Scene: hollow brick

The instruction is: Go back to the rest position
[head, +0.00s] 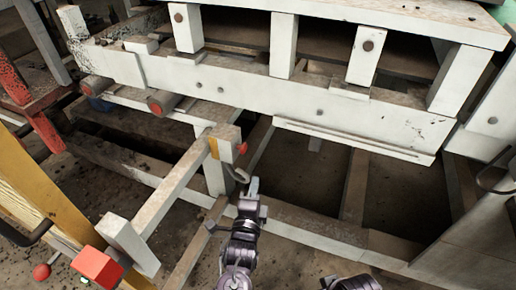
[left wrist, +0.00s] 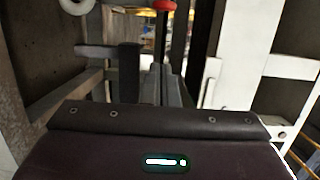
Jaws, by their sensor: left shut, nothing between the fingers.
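My left gripper (head: 253,187) is in the lower middle of the head view, reaching up from the bottom edge. Its fingers are together with nothing between them. It is in front of the white wooden frame, just right of the post with a metal hook; I cannot tell whether it touches anything. In the left wrist view, the dark wrist housing fills the bottom, with the dark fingers beyond it. A piece of my right arm shows at the bottom edge of the head view; its gripper is out of view.
A large white wooden bench (head: 300,98) spans the back. A wooden rail (head: 185,175) with a red-ended block (head: 97,266) lies to the left. A yellow beam (head: 45,205) stands at far left. Dark openings lie below the bench.

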